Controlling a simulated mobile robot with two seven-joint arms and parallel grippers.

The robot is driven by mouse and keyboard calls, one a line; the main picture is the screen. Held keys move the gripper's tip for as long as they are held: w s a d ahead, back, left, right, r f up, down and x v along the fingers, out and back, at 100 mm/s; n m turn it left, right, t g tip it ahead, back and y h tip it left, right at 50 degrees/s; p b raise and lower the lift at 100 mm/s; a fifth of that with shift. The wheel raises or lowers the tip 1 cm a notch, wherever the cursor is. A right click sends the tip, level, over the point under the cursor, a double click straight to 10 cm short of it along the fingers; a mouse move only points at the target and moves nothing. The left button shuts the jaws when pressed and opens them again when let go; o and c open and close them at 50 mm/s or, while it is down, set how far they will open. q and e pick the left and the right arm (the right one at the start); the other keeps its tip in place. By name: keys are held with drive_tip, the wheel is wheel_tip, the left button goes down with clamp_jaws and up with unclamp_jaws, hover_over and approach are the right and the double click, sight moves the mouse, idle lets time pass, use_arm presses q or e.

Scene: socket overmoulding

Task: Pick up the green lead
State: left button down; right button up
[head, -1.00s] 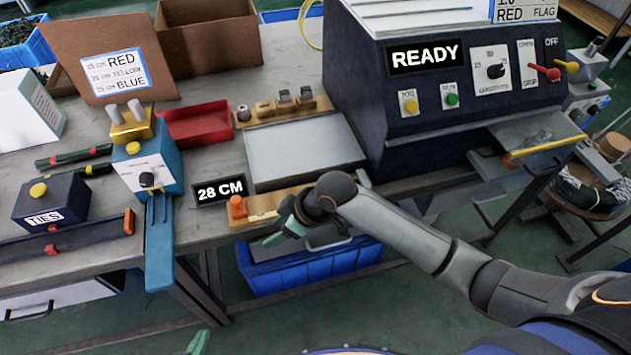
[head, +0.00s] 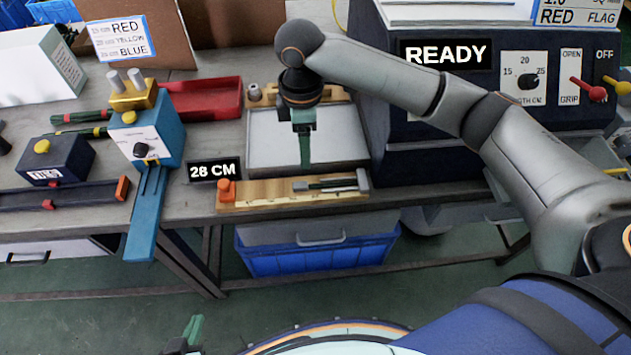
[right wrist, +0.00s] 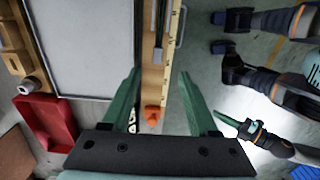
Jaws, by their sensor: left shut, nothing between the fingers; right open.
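A short dark green lead (head: 335,184) lies along the wooden ruler board (head: 250,196) at the table's front edge, by a grey metal piece. In the right wrist view a dark green strip (right wrist: 160,18) shows on the board at the top. My right gripper (head: 304,160) is open and empty, pointing down above the pale tray behind the board. In the right wrist view its green fingers (right wrist: 158,85) are spread, with the board between them. My left gripper (head: 194,330) is shut and empty at the bottom of the head view, away from the table.
An orange stop (head: 227,190) stands on the board's left end, near the 28 CM sign (head: 215,170). The pale tray (head: 265,150), red bin (head: 215,98) and blue device (head: 150,140) lie nearby. The dark READY machine (head: 440,110) stands right. A blue crate (head: 320,257) is below.

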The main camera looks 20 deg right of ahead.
hover_over(305, 184)
drive_tip(key=f, duration=0.6)
drive_tip(key=shift+s+f, duration=0.25)
drive_tip(key=shift+f, duration=0.05)
drive_tip(key=f, duration=0.5)
drive_tip(key=shift+w+f+b, duration=0.2)
drive_tip(key=shift+f+b, duration=0.15)
drive_tip(key=shift+b, duration=0.05)
clamp_jaws()
